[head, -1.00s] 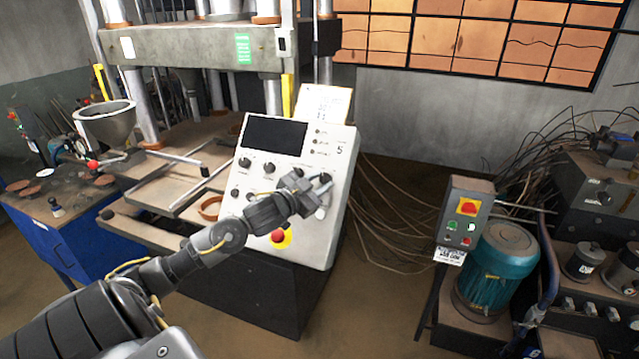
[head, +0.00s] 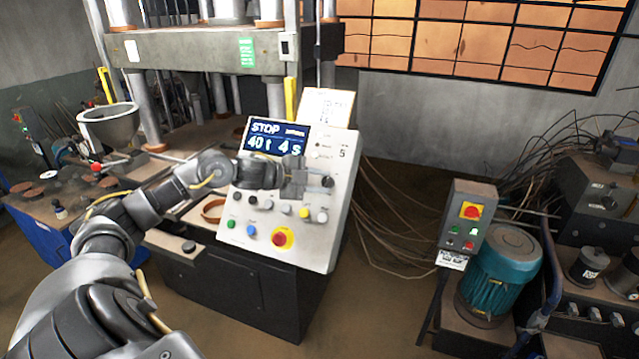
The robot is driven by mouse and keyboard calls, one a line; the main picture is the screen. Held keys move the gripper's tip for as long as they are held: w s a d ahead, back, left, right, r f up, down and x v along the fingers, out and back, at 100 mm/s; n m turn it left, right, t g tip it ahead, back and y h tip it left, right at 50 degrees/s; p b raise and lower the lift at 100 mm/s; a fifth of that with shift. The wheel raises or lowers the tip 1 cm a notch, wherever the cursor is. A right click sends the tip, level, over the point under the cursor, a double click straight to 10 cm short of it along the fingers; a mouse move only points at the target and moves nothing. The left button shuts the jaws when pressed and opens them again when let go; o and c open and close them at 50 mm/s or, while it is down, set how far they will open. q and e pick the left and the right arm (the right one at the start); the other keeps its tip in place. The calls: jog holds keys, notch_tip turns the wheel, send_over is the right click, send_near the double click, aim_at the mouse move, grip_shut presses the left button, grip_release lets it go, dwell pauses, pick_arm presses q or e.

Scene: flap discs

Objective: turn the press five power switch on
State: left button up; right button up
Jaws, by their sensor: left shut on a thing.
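The press control panel (head: 330,225) is a pale sloped box marked 5. Its screen (head: 272,138) is lit blue and reads STOP, 40 t and 4 s. A black knob (head: 328,182) shows at the panel's right side, just right of my left gripper. My left gripper (head: 298,182) is at the upper middle of the panel, shut on a control there that its fingers hide. I cannot read the power switch's label. Below are a row of small switches, a green button (head: 231,224), a blue button (head: 252,230) and a red stop button on yellow (head: 282,239). My right gripper is not in view.
A post box (head: 467,220) with a red switch on yellow stands to the right, beside a teal motor (head: 497,275). Loose cables lie on the floor between.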

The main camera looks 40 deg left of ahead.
pick_arm(q)
jog(key=shift+m+g, duration=0.5)
jog(key=o, duration=1)
jog(key=shift+c, duration=0.2)
jog(key=shift+w, duration=0.1)
